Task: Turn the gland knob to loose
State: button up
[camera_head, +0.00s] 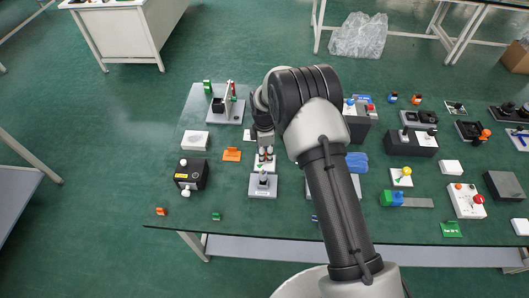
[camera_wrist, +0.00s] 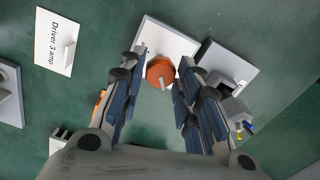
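The orange gland knob (camera_wrist: 158,70) sits on a white plate (camera_wrist: 178,42) in the wrist view. A pale bar or mark shows on its near side. My gripper (camera_wrist: 160,88) is open, with one finger to the left of the knob and one to the right. A gap shows on the left; the right finger is close to the knob, and I cannot tell whether it touches. In the head view my gripper (camera_head: 263,138) points down over the left part of the table, and my arm hides the knob there.
A grey block with a connector (camera_wrist: 225,85) stands close to the right finger. A white card reading "Driver 3 amp" (camera_wrist: 60,42) lies at upper left. In the head view, a black box (camera_head: 191,174) and an orange piece (camera_head: 232,154) are on the green table (camera_head: 180,228); several fixtures fill its right side.

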jog(key=c, duration=0.5)
jog(key=shift+c, duration=0.2)
jog(key=m+b, duration=0.1)
jog(key=m, duration=0.5)
jog(key=shift+w+m, duration=0.1)
jog(key=shift+m, duration=0.2)
jog(key=m, duration=0.6)
jog(key=shift+b, duration=0.4)
jog(key=m, duration=0.6)
jog(key=shift+d+m, duration=0.1)
jog(key=shift+m, duration=0.3)
jog(key=m, duration=0.6)
jog(key=shift+m, duration=0.4)
